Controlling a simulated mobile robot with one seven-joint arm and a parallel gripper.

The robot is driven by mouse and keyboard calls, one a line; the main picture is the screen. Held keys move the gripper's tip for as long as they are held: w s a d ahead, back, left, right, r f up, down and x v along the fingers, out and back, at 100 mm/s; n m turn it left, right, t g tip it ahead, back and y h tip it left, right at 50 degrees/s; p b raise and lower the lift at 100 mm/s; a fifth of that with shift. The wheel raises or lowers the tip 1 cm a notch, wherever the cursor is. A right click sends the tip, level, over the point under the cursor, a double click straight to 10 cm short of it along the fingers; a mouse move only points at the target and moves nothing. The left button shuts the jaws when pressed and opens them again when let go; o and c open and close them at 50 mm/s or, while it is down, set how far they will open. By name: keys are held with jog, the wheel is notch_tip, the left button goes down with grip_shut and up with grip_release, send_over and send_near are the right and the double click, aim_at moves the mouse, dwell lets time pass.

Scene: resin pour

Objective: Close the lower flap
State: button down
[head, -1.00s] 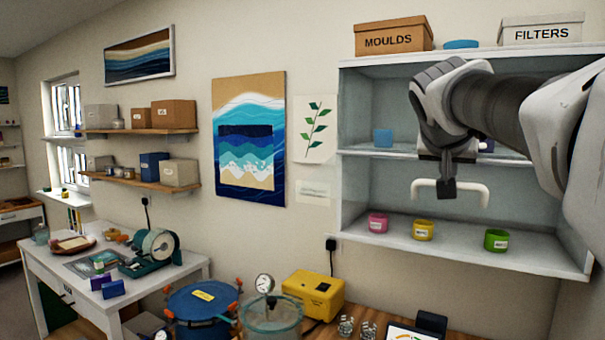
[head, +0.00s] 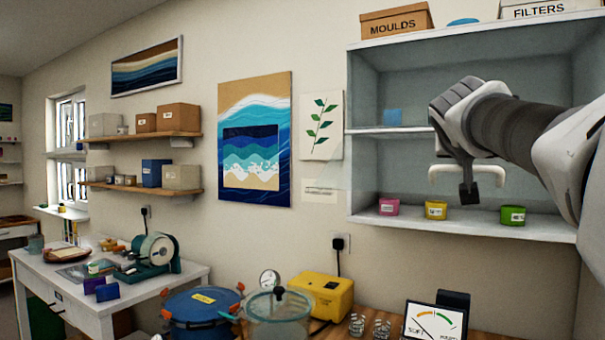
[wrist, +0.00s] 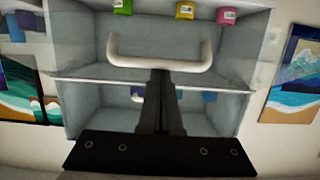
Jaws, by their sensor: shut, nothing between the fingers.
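The lower flap seems to be a clear pane, mostly invisible, at the lower compartment of the grey wall cabinet. Its cream bar handle (head: 439,173) shows in front of that compartment in the head view. A faint pane edge shows left of the cabinet, so the flap seems to stand out from the front. My gripper (head: 469,193) is shut and empty, its dark fingers crossing the middle of the handle. In the wrist view, which is upside down, the fingertips (wrist: 160,73) overlap the handle bar (wrist: 130,60). I cannot tell whether they touch it.
Pink (head: 389,207), yellow (head: 436,210) and green (head: 513,215) tubs stand on the cabinet's bottom shelf. A blue tub (head: 392,117) stands on the middle shelf.

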jog(key=shift+t+h, duration=0.5)
jog(key=shift+t, duration=0.2)
jog(key=f+b, duration=0.2)
jog(key=w+d+f+b, duration=0.1)
jog(key=f+b, duration=0.1)
jog(key=b, duration=0.1)
jog(key=w+f+b, duration=0.1)
jog(key=b, duration=0.2)
jog(key=shift+d+f, duration=0.15)
jog(key=shift+f, duration=0.25)
jog(key=w+d+f+b, duration=0.6)
jog(key=w+d+f, duration=0.1)
jog(key=w+f, duration=0.3)
jog(key=shift+w+d, duration=0.3)
jog(key=shift+w, duration=0.25)
jog(key=shift+r, duration=0.15)
jog(key=shift+r, duration=0.1)
